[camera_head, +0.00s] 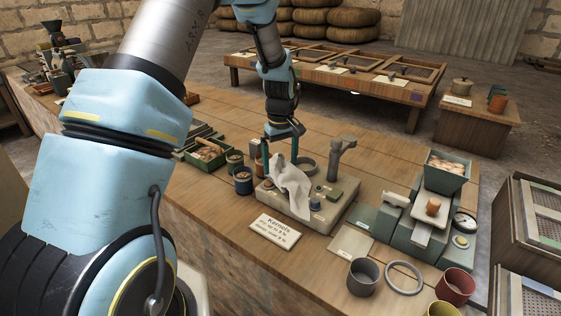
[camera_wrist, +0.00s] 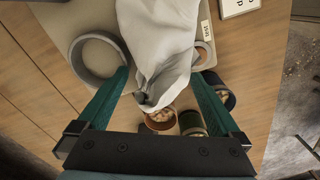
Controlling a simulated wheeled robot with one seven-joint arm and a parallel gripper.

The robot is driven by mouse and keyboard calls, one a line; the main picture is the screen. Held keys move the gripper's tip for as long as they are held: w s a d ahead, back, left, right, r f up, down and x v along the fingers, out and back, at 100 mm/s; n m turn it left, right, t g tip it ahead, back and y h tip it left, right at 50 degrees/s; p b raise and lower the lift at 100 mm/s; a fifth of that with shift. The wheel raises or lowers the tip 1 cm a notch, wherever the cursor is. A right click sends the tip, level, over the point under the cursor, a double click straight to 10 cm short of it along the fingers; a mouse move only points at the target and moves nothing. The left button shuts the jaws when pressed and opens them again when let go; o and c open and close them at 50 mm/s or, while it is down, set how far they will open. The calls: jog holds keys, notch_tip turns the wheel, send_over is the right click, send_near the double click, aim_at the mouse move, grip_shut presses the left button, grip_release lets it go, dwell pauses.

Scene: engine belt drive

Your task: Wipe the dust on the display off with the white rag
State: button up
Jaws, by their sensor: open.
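The white rag (camera_head: 290,185) is draped over a beige machine base (camera_head: 330,213) on the wooden table. It also shows in the wrist view (camera_wrist: 157,45), bunched between my fingers. My gripper (camera_head: 280,154) is over the rag's upper end, pointing down. In the wrist view my gripper (camera_wrist: 161,80) is open, with one green finger on each side of the rag; firm contact cannot be told. I cannot make out a display or dust; the rag hides part of the base.
Dark cups (camera_head: 243,180) stand left of the base. A grey ring (camera_wrist: 97,55) and a grey post (camera_head: 336,158) stand on it. A Kernels sign (camera_head: 275,231) lies in front. A green weighing scale (camera_head: 412,236) and a grey cup (camera_head: 362,277) are to the right.

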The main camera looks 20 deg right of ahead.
jog(key=shift+f, duration=0.4)
jog(key=shift+r, duration=0.1)
jog(key=shift+c, duration=0.4)
jog(key=c, duration=1.5)
jog(key=shift+f, duration=0.45)
grip_shut()
jog(key=shift+r, duration=0.15)
